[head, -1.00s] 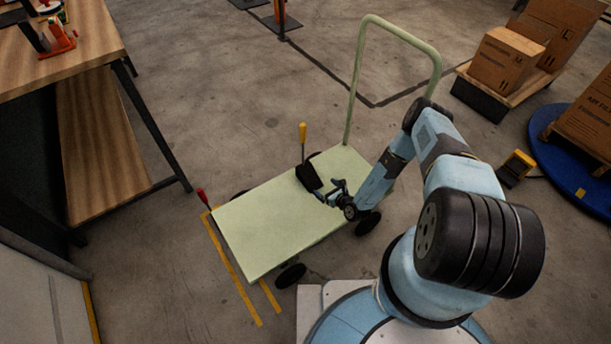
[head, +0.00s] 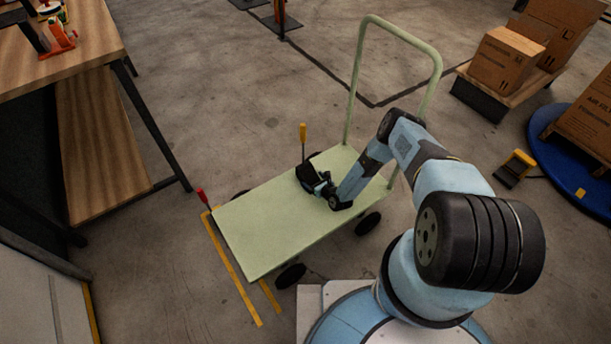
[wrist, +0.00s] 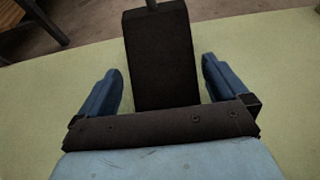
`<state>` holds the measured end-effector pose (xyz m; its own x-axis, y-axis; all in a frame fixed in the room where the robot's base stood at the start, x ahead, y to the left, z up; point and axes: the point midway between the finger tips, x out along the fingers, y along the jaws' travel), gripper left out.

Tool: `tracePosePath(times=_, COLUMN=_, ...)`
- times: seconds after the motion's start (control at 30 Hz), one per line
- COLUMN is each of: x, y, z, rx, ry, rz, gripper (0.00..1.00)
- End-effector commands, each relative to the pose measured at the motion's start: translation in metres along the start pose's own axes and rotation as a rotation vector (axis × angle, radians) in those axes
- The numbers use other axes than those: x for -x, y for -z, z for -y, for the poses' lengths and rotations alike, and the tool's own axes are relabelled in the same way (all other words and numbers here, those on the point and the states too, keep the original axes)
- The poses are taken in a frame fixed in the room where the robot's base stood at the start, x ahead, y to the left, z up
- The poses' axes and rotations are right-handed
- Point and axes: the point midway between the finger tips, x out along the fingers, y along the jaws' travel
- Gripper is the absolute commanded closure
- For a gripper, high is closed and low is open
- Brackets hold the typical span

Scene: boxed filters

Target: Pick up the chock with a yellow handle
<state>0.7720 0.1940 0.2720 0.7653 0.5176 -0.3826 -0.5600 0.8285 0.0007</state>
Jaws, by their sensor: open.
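The chock is a black block (head: 306,174) with an upright rod topped by a yellow handle (head: 303,132). It sits on the pale green cart deck (head: 270,220), near the deck's back edge. In the wrist view the black block (wrist: 160,58) lies between the two blue fingers, with pale green deck showing on both sides of it. My gripper (head: 320,186) is open around the block, and its fingers (wrist: 162,82) look apart from its sides. The wrist view cuts off the handle, leaving only the rod's foot at the top edge.
A red-handled item (head: 202,196) stands at the cart's left corner. The cart's tall push handle (head: 354,80) rises behind my arm. A wooden workbench (head: 100,130) is at left. Boxes on a pallet (head: 506,60) are at back right. The deck's left part is bare.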

Motion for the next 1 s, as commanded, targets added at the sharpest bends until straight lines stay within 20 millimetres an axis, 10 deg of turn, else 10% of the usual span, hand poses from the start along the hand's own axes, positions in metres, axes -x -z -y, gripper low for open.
tracePosePath(times=0.57, x=-0.033, y=0.001, z=0.001, rx=0.0, ry=0.0, rz=0.0, gripper=0.0)
tracePosePath(times=1.0, x=-0.032, y=0.001, z=0.001, rx=0.0, ry=-0.001, rz=-0.001, gripper=0.42)
